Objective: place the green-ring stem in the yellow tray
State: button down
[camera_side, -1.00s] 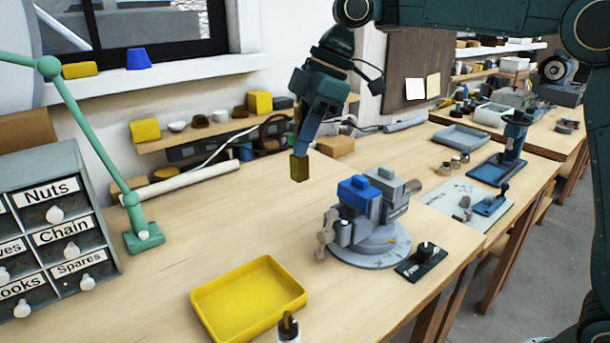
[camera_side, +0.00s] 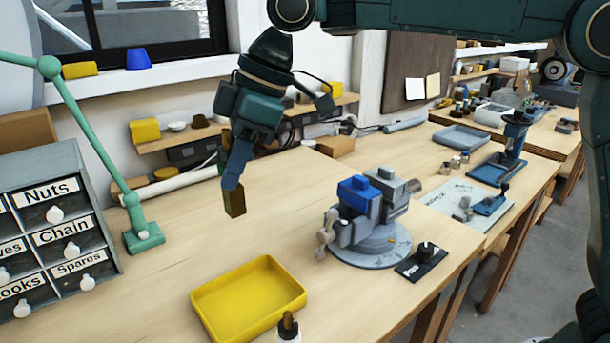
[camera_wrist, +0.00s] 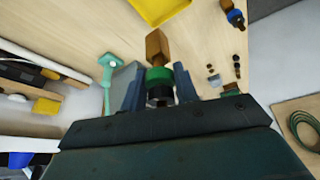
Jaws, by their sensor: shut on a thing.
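The green-ring stem shows in the wrist view with its green ring (camera_wrist: 159,75) between my fingers and its brass end (camera_wrist: 157,47) pointing away from me. My gripper (camera_wrist: 159,90) is shut on it. In the side view the stem's brownish brass end (camera_side: 234,205) hangs below my gripper (camera_side: 237,178), above the table; the ring cannot be made out there. The yellow tray (camera_side: 248,302) lies empty on the table, in front of and below the stem. The tray's edge also shows at the top of the wrist view (camera_wrist: 158,9).
A grey vise with a blue block (camera_side: 360,215) stands right of the tray, with a small black plate (camera_side: 421,261) beside it. A green lamp (camera_side: 143,237) and labelled drawers (camera_side: 60,225) stand on the left. A dark-tipped bottle (camera_side: 289,328) stands near the tray's front edge.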

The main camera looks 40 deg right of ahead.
notch_tip(320, 180, down, 15)
jog(key=shift+f, duration=0.2)
dwell(0.4)
jog(key=shift+f, duration=0.1)
jog(key=shift+f, duration=2)
jog(key=shift+f, duration=0.1)
jog(key=c, duration=1.1)
grip_release()
jog(key=shift+f, duration=0.1)
jog(key=shift+o, duration=0.2)
jog(key=v, duration=1.2)
